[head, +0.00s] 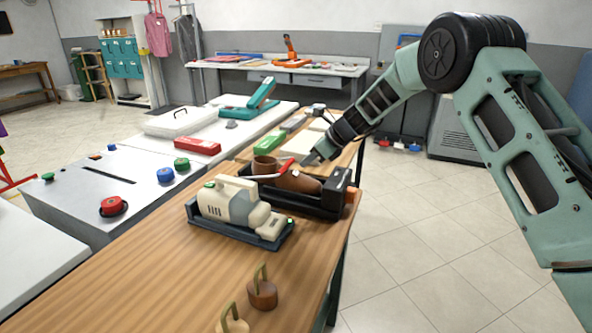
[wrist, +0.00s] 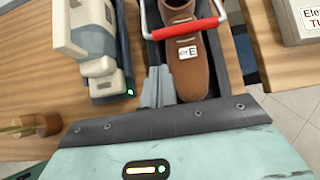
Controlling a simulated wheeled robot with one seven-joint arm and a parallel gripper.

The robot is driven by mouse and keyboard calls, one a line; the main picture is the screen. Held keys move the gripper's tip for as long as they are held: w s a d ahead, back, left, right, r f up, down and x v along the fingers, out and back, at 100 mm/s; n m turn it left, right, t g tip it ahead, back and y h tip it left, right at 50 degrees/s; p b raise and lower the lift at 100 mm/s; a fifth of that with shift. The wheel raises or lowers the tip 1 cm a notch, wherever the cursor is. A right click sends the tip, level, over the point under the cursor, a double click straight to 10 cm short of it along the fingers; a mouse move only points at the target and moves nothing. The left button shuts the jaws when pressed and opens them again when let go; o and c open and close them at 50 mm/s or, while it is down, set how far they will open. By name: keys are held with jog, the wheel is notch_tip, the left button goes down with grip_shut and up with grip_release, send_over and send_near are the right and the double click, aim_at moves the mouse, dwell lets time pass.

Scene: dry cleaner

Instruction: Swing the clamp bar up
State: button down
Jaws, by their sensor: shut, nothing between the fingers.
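The clamp bar, a grey metal loop with a red grip (wrist: 188,29), crosses low over a brown shoe in the wrist view. Its red grip also shows in the head view (head: 284,166). The brown shoe (wrist: 189,65) bears a white tag with an "E" and lies in a dark cradle (head: 331,200) on the wooden bench. My gripper (head: 312,158) is beside the cradle's far side in the head view. In the wrist view its grey fingers (wrist: 157,86) are together and empty, left of the shoe and apart from the red grip.
A cream and grey machine (head: 235,203) stands in a dark tray close beside the cradle. Two round wooden pieces with upright handles, one at the front (head: 262,291), stand on the bench (head: 130,275). A labelled box (wrist: 298,22) is at the wrist view's upper right.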

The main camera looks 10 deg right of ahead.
aim_at(288, 175)
jog(key=p+x, duration=0.1)
jog(key=x, duration=0.8)
jog(key=shift+a+f, duration=0.15)
jog(key=shift+p, duration=0.3)
